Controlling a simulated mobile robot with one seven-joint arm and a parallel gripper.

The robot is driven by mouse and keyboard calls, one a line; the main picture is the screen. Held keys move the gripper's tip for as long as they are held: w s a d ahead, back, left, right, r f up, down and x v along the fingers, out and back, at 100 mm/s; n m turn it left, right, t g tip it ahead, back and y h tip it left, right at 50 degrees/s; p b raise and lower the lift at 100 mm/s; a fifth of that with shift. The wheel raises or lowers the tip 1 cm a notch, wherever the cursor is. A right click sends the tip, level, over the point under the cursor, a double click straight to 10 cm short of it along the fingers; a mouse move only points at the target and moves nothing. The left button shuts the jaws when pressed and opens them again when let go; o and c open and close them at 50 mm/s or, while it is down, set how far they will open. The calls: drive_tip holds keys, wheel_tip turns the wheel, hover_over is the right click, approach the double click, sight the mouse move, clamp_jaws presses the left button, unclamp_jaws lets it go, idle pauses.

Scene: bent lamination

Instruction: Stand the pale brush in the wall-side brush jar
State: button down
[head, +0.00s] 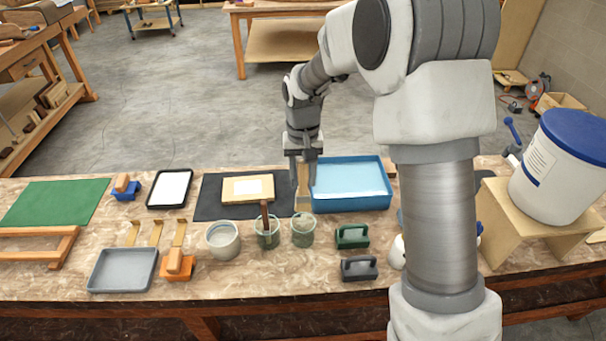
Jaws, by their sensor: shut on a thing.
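My gripper (303,178) points down behind the two glass jars and is shut on the pale brush (302,202). The brush hangs upright. Its lower end meets the rim of the right glass jar (303,236) in the head view; I cannot tell whether it is inside the jar or just above or behind it. This jar is the one nearer the block wall at the right. The left glass jar (267,240) holds a dark brown brush (264,216), standing nearly upright. Both jars look greenish and stand close together.
A grey-white pot (222,240) stands left of the jars. Green (352,236) and grey (359,268) handled blocks sit right. The bench front before the jars is clear.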

sight(303, 210)
drive_tip(key=shift+f+b, duration=3.15)
drive_tip(key=shift+f, duration=1.75)
drive_tip(key=shift+c, duration=2)
unclamp_jaws()
drive_tip(key=shift+r, duration=0.1)
wheel_tip(303, 210, up, 17)
drive_tip(key=shift+r+p, duration=0.15)
drive_tip(key=shift+p, duration=0.35)
